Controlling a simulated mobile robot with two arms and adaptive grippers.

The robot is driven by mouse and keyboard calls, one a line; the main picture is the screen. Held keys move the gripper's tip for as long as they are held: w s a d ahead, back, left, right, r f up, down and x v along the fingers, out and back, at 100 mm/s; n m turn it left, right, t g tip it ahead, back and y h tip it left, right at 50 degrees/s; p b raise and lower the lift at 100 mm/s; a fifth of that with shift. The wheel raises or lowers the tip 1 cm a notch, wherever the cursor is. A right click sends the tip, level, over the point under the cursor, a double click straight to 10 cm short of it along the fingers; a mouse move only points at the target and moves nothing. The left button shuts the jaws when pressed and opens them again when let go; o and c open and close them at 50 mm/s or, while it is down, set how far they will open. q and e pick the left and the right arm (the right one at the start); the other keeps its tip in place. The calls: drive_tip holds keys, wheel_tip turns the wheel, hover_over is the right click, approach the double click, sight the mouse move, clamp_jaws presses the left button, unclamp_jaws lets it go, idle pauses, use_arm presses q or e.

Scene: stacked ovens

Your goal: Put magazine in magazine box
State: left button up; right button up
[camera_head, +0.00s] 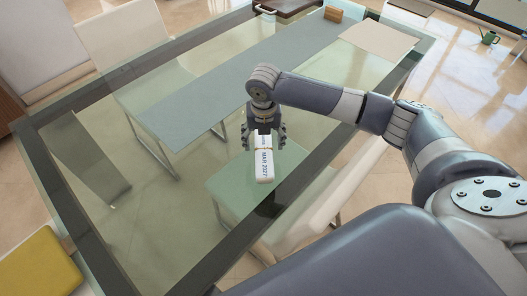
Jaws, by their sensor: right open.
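A small white block-like item (264,172) marked "MAR 2027" is on or just above the glass table in the head view. It has a thin yellowish band. I take it for the magazine, though its full shape is hard to tell. My right gripper (264,143) points down over its far end, open, with one finger to each side. I cannot tell whether the fingers touch it. I cannot identify a magazine box for certain. My left gripper is not in view.
The glass table (205,272) has a dark frame. A grey-green runner (185,110) lies along it. Much of the left side is clear.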

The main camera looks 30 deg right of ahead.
sight(264, 149)
drive_tip(key=f, duration=0.2)
drive_tip(key=f+p, duration=0.1)
drive_tip(key=f, duration=0.2)
drive_tip(key=shift+w+d+f, duration=0.15)
drive_tip(key=shift+w+f, duration=0.05)
drive_tip(key=shift+f, duration=0.15)
drive_tip(key=c, duration=1.3)
drive_tip(key=shift+c, duration=0.7)
drive_tip(key=shift+r, duration=0.15)
